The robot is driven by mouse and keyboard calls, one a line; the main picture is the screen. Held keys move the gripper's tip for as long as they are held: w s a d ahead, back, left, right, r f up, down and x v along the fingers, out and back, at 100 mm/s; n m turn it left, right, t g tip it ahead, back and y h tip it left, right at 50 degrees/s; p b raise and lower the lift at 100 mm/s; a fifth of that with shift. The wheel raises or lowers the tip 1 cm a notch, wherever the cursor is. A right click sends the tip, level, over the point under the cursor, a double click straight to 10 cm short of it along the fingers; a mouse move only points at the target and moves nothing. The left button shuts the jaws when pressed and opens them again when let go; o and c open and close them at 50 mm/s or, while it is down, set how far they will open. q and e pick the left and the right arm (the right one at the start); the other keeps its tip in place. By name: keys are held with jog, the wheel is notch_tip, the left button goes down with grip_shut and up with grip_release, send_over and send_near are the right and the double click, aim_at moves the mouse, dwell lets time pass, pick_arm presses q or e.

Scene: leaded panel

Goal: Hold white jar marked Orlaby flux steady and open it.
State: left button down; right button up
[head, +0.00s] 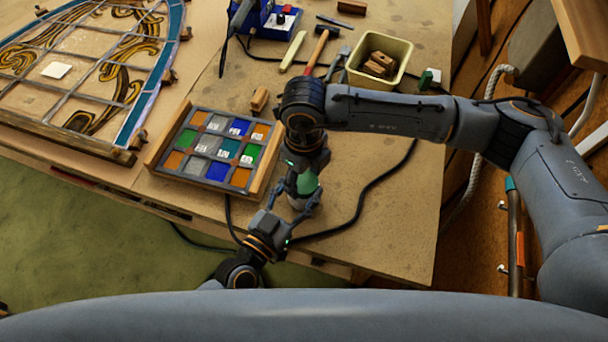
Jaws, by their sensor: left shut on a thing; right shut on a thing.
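The jar (305,184) stands near the front edge of the workbench, mostly covered by my two grippers. A green patch and a little white below it show; the lettering cannot be read. My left gripper (297,209) reaches in from the lower left and is shut on the jar's lower body, a finger on each side. My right gripper (305,168) comes down from above and is shut on the top of the jar. The lid is hidden by the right gripper, so I cannot tell whether it has turned.
A tray of coloured glass samples (181,185) lies just left of the jar. A leaded panel (73,82) lies further left. A yellow bin (405,53) with wood blocks, a hammer (321,47) and a blue unit (289,20) are behind. A black cable (372,194) runs right of the jar.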

jog(key=n, duration=0.6)
jog(key=shift+n, duration=0.4)
jog(key=shift+a, duration=0.1)
jog(key=o, duration=1.3)
